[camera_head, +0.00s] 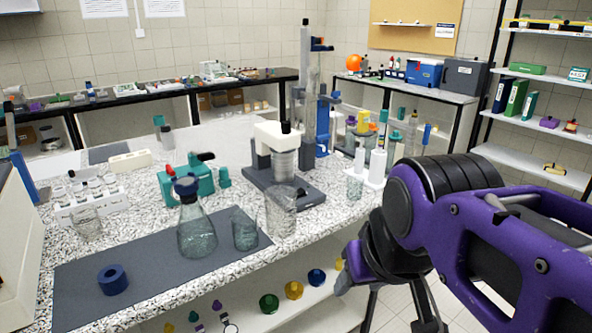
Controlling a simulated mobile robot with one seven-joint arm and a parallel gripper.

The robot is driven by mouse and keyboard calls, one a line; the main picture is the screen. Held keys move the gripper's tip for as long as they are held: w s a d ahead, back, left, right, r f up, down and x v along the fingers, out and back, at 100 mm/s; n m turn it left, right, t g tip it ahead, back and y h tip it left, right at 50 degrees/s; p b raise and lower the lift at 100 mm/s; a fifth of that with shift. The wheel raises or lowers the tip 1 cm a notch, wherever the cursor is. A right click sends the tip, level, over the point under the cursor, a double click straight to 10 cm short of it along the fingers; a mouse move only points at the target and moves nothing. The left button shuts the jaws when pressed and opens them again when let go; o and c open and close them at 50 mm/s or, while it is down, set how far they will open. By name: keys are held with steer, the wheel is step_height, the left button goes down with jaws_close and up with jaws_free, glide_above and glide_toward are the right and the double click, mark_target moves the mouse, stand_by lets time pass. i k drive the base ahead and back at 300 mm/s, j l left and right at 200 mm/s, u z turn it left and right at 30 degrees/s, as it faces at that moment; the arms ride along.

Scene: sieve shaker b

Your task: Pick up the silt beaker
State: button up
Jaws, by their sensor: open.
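Several clear glass beakers stand upright on the speckled bench, and I cannot read a label that marks one as the silt beaker. A small beaker (244,229) with a greyish look stands at the right end of the dark mat. A taller, wider beaker (281,212) is just right of it, in front of the sieve shaker (283,160). Another small beaker (88,224) is at the left by the vial rack. My gripper (346,272) is open, low beyond the bench's front edge, right of the beakers and apart from them. My arm hides part of it.
A stoppered conical flask (196,232) stands close left of the small beaker. A blue ring (113,279) lies on the dark mat (170,290). A teal device (187,182) and white cylinders (376,168) stand farther back. The mat's middle is clear.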

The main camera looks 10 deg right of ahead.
mark_target(355, 184)
steer(key=z, duration=0.45)
steer(key=i+l+u, duration=0.3)
steer(key=i+l, duration=0.2)
steer(key=l, duration=0.2)
steer(key=i+l+u, duration=0.15)
steer(key=l, duration=0.25)
steer(key=i+l+u, duration=0.15)
steer(key=l, duration=0.25)
steer(key=i, duration=0.1)
